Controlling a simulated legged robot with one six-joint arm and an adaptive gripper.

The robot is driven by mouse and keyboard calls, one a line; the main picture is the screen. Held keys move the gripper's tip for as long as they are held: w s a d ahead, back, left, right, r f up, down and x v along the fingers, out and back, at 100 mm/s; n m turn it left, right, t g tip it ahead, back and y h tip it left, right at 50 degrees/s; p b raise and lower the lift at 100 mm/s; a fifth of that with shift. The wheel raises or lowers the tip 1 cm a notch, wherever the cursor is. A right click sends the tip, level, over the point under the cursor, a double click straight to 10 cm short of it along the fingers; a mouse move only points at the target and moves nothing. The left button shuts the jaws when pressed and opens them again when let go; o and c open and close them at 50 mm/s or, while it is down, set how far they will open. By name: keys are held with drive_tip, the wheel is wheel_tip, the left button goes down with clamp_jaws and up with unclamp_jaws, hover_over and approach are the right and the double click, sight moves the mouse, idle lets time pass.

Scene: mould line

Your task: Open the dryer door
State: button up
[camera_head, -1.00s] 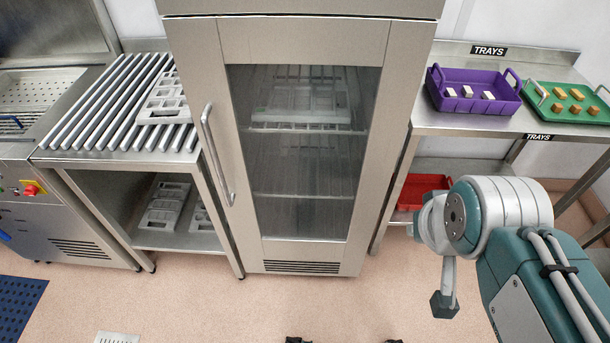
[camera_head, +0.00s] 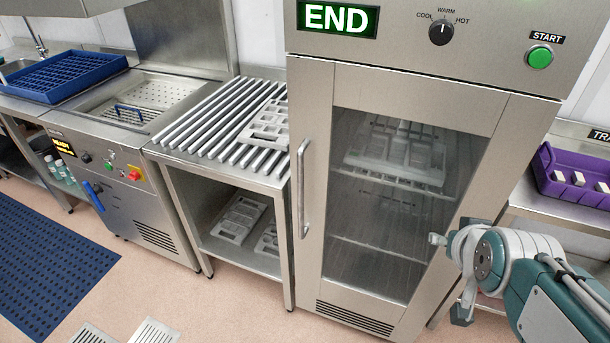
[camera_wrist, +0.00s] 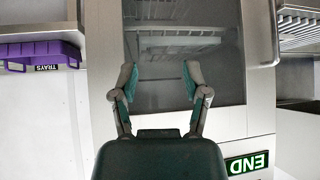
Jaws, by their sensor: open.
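The dryer door (camera_head: 315,110) is shut, with a steel frame and a dark glass pane. Its vertical bar handle (camera_head: 303,188) is on the left side of the door. In the upside-down wrist view the handle (camera_wrist: 271,35) shows at the right edge. My gripper (camera_wrist: 160,78) is open and empty, its two fingers in front of the glass and well to one side of the handle. Pale moulded trays (camera_head: 395,155) show on a rack behind the glass. The display (camera_head: 338,18) above the door reads END.
A shelf with a purple tray (camera_head: 575,175) is at the right. A dial (camera_head: 441,32) and green START button (camera_head: 540,57) are above the door. Floor in front is clear.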

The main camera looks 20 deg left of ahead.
drive_tip(key=w+a+f+n+t+y, duration=0.2)
drive_tip(key=w+a+f, duration=0.1)
drive_tip(key=w+a, duration=0.55)
drive_tip(key=n+t+y, duration=0.3)
drive_tip(key=t+y, duration=0.1)
drive_tip(key=y, duration=0.2)
approach(301, 175)
drive_tip(key=x, duration=1.1)
drive_tip(key=shift+f, duration=0.15)
drive_tip(key=shift+d, duration=0.1)
clamp_jaws()
